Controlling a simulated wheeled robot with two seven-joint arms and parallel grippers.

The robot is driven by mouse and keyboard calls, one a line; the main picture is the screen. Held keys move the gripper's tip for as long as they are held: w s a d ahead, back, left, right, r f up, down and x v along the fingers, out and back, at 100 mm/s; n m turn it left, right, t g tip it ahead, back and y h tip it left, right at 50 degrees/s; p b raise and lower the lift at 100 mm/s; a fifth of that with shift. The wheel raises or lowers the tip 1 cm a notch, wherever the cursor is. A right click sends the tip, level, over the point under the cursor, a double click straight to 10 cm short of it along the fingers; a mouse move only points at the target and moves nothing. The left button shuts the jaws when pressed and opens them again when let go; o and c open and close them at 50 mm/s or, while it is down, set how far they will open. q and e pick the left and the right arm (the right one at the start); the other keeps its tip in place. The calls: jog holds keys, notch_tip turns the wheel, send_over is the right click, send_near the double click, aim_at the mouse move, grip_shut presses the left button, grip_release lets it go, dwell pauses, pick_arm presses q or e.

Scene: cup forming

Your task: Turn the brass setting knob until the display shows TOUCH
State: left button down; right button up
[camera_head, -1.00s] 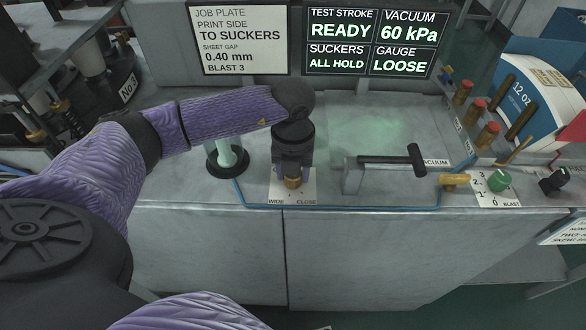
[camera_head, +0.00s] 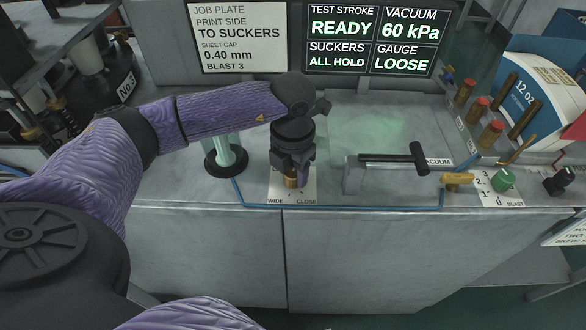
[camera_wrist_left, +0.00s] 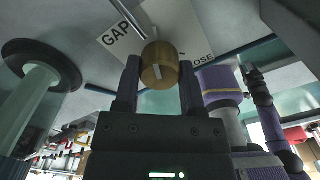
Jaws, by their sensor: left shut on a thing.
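The brass setting knob (camera_head: 291,182) stands on a white plate marked WIDE and CLOSE on the bench top. My left gripper (camera_head: 298,180) reaches down over it and is shut on it. In the left wrist view the knob (camera_wrist_left: 160,66) sits between the two fingers of my left gripper (camera_wrist_left: 160,85), with a pale index mark on its face. The display (camera_head: 376,41) reads READY, 60 kPa, ALL HOLD and, under GAUGE, LOOSE. My right gripper is not in view.
A black-handled vacuum lever (camera_head: 393,160) stands to the right of the knob. Farther right are a green blast knob (camera_head: 502,180) and red-topped posts. A pale green glass column (camera_head: 224,150) stands close on the left. A job plate sign (camera_head: 239,38) is behind.

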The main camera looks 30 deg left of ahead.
aim_at(293, 171)
pick_arm(q)
jog(key=shift+m, duration=0.3)
jog(key=shift+c, duration=0.9)
grip_release()
notch_tip(293, 171, up, 10)
jog(key=p, duration=0.1)
